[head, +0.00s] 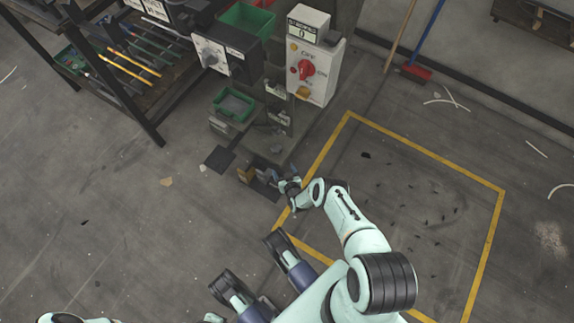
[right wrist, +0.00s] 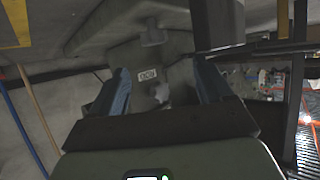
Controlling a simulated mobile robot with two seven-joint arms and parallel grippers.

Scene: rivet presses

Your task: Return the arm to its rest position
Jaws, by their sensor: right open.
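My right arm reaches forward from the bottom of the head view. Its gripper (head: 283,187) is low, near the foot of the rivet press, just left of the yellow floor line. In the right wrist view the two blue fingers (right wrist: 160,95) stand apart with nothing held between them. Behind them is the grey press body with a small white label (right wrist: 147,74). Whether the gripper touches the press cannot be told. My left gripper is not seen; only a bit of my left arm shows at the bottom left corner of the head view.
The press has a white control box (head: 313,68) with a red knob. A green bin (head: 234,104) sits on its front. A dark rack (head: 140,75) stands left. A yellow floor outline (head: 430,150) encloses mostly clear floor at right. A red broom (head: 416,72) leans behind.

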